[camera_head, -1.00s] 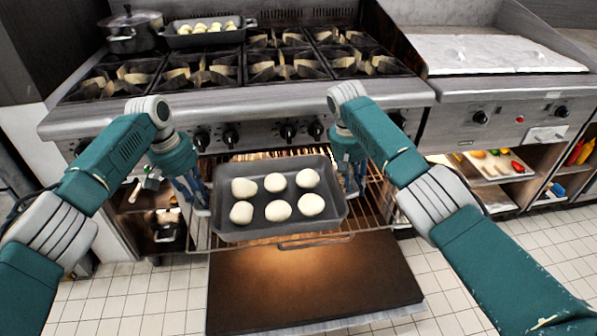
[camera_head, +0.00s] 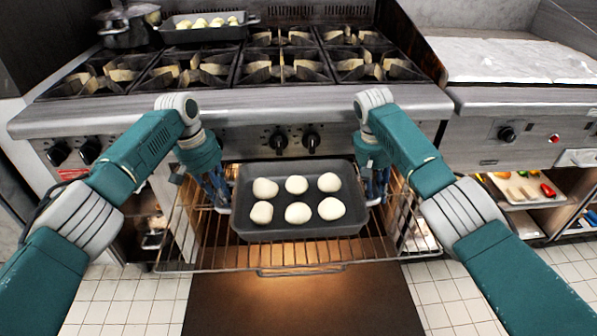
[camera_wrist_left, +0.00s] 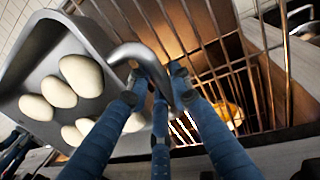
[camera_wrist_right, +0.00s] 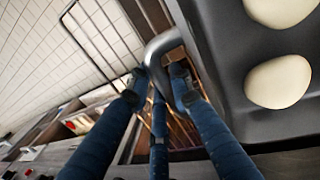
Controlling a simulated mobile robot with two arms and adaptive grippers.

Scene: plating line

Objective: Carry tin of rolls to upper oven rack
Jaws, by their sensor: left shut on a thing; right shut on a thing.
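A dark grey tin (camera_head: 298,233) holds several pale round rolls (camera_head: 297,185) in two rows. It is level, over a wire oven rack (camera_head: 190,262) that is pulled out of the oven; I cannot tell whether it touches the rack. My left gripper (camera_head: 222,205) is shut on the tin's left handle (camera_wrist_left: 140,52). My right gripper (camera_head: 376,198) is shut on the right handle (camera_wrist_right: 160,48). The rolls also show in the left wrist view (camera_wrist_left: 60,90) and the right wrist view (camera_wrist_right: 278,82).
The open oven door (camera_head: 300,305) lies flat below the rack. The stove front with knobs (camera_head: 279,140) is just above and behind the tin. A second tin (camera_head: 205,34) of rolls and a pot (camera_head: 130,25) stand on the stove top. Shelves with a food tray (camera_head: 522,190) are at right.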

